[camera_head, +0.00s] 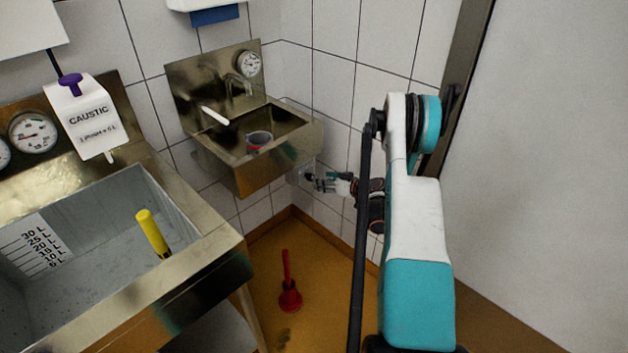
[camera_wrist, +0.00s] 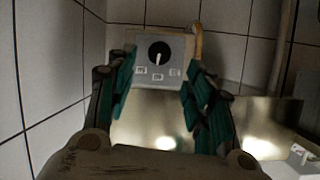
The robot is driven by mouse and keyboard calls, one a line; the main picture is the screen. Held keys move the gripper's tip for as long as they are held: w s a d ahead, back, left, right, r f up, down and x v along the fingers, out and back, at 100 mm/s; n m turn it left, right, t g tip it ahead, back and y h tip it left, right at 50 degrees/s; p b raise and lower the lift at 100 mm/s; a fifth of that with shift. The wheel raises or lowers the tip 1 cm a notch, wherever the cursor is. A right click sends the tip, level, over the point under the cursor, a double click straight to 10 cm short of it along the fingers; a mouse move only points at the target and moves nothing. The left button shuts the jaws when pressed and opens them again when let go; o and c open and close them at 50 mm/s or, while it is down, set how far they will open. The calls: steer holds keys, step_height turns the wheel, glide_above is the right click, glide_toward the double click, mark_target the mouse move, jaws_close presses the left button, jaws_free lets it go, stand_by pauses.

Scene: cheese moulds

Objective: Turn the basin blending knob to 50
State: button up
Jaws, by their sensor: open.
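The blending knob (camera_wrist: 159,52) is a black round dial with a white pointer on a grey box (camera_wrist: 146,44), on the tiled wall beside the small steel basin (camera_head: 224,175). In the wrist view the pointer runs nearly straight down, toward the middle of three small labels; I cannot read their numbers. My gripper (camera_wrist: 160,88) is open, with one teal-padded finger to each side of the box's lower part and nothing between them. In the head view my gripper (camera_head: 318,183) is beside the wall box (camera_head: 307,170) below the basin's right side; the knob face is hidden there.
A dial gauge (camera_head: 248,64) is on the basin's backsplash. A larger sink (camera_head: 190,262) with a yellow-handled tool (camera_head: 151,232) stands at left, under a caustic container (camera_head: 86,125). A red plunger (camera_head: 290,296) stands on the floor. A pale wall (camera_head: 550,150) is at right.

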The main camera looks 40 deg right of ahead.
mark_target(309, 177)
steer(key=b+x, duration=0.1)
steer(key=x, duration=0.5)
steer(key=shift+w+f+b, duration=0.2)
steer(key=shift+w+b, duration=0.15)
steer(key=shift+b, duration=0.05)
steer(key=c, duration=1.1)
